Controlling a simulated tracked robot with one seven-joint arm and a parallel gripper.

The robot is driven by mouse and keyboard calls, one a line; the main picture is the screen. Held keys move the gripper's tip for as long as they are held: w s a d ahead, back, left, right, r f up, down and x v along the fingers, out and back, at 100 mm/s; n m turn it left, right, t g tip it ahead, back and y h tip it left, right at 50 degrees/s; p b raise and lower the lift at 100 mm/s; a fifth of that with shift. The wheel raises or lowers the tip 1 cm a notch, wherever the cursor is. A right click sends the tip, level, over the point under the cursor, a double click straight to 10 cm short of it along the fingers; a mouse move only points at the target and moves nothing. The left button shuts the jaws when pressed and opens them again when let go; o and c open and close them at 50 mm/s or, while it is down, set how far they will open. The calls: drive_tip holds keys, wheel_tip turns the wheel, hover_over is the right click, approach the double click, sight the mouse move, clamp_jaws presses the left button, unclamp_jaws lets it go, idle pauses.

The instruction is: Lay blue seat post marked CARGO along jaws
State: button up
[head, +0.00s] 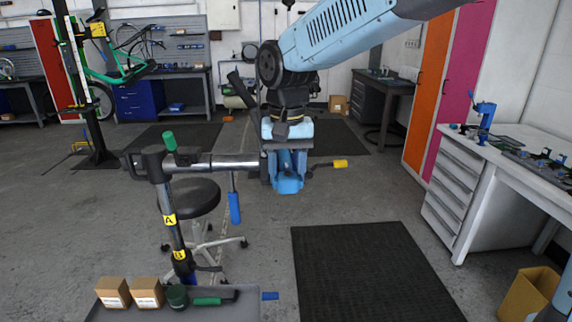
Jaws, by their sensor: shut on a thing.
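My gripper (288,151) points down at the clamp head of the repair stand (220,162), in the middle of the head view. It is shut on a blue piece (288,184), which I take for the seat post. The piece shows just below my gripper, in front of the clamp head. No CARGO marking can be read. The clamp jaws are mostly hidden behind my gripper and the blue piece, so I cannot tell whether the piece touches them. A yellow-ended lever (340,163) sticks out to the right of the clamp.
A tray (232,309) with two boxes, a green jar and a green-handled tool is at the stand's foot. A stool (193,197) stands behind the stand. A white workbench (475,190) is at the right. The black mat (370,270) is clear.

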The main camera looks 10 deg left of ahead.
drive_tip(key=shift+f, duration=0.1)
drive_tip(key=o, duration=1.4)
wheel_tip(320, 180, up, 13)
drive_tip(key=d+t+y, duration=0.1)
drive_tip(key=d, duration=1.1)
drive_tip(key=s+d+f+m+t, duration=0.1)
drive_tip(key=s+d+f, duration=0.2)
drive_tip(key=d, duration=0.4)
drive_tip(key=s+d+f+m+t, duration=0.1)
drive_tip(key=s+d+f+t, duration=0.1)
drive_tip(key=d, duration=0.5)
drive_tip(key=s+d+f+t+h, duration=0.1)
drive_tip(key=s+d+f, duration=0.4)
drive_tip(key=d, duration=0.2)
drive_tip(key=shift+s+d+m+t, duration=0.1)
drive_tip(key=shift+s+m+t, duration=0.2)
drive_tip(key=shift+m, duration=0.1)
drive_tip(key=shift+c, duration=0.4)
